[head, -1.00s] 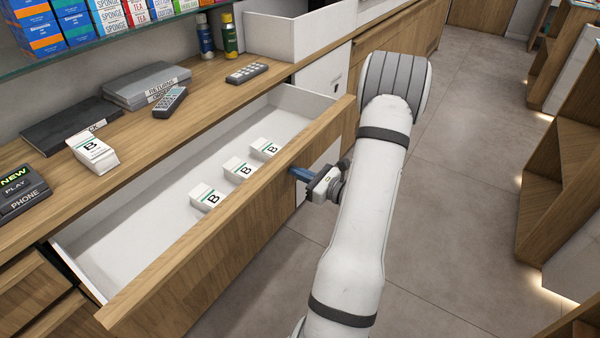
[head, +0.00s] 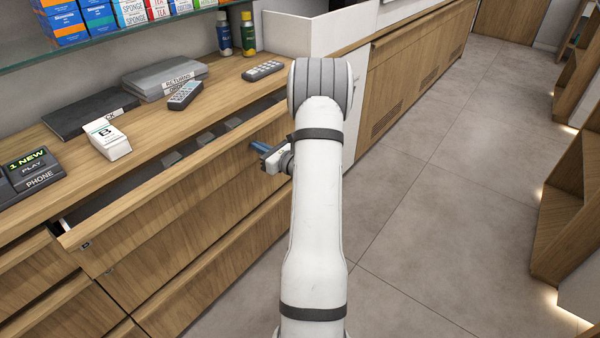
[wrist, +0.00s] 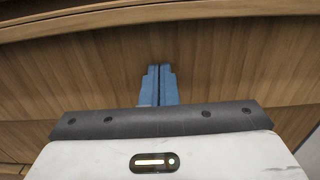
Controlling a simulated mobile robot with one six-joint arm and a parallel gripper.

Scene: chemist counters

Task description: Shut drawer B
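The wooden counter (head: 165,128) also bears a phone (head: 35,172), grey binders (head: 165,78), a dark folder (head: 85,110) and remotes (head: 185,95). More closed drawers lie below and left. The floor (head: 440,170) to the right is clear.

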